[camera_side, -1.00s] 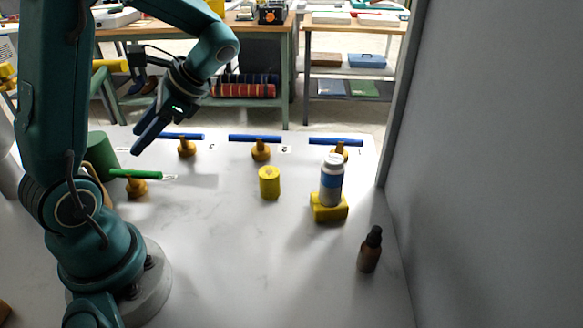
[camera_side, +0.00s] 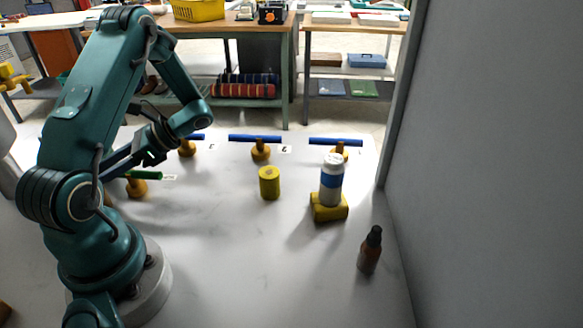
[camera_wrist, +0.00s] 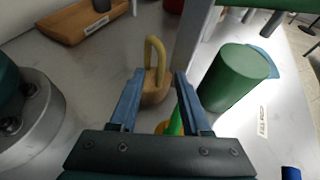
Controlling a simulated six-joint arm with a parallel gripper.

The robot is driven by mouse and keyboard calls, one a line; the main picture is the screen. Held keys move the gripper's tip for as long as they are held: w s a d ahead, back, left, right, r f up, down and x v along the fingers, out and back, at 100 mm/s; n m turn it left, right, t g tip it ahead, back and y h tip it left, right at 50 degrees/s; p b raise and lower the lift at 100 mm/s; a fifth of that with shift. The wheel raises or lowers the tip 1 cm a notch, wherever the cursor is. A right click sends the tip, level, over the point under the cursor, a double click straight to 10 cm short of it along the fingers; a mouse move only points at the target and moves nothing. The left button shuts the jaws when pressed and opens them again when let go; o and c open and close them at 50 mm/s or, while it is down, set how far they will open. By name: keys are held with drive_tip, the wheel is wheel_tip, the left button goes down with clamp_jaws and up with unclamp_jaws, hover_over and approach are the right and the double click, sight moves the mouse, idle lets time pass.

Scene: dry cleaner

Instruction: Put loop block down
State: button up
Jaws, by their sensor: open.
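The loop block, a wooden base with a pale yellow upright loop (camera_wrist: 155,55), stands on the white counter in the wrist view. My gripper (camera_wrist: 157,82) is open, with its two blue-grey fingers on either side of the block's base. I cannot tell whether a finger touches it. In the side view my gripper (camera_side: 112,168) points down and left beside my arm's lower part. The loop block is mostly or fully hidden behind my arm there.
A green-topped wooden knob (camera_side: 137,185) is close by, partly under my gripper. A wooden tray (camera_wrist: 85,22) lies beyond. A yellow cylinder (camera_side: 269,183), a bottle on a yellow block (camera_side: 328,207) and a brown bottle (camera_side: 370,250) stand further right.

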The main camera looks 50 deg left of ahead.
drive_tip(key=shift+s+f, duration=0.1)
drive_tip(key=shift+s, duration=0.1)
clamp_jaws()
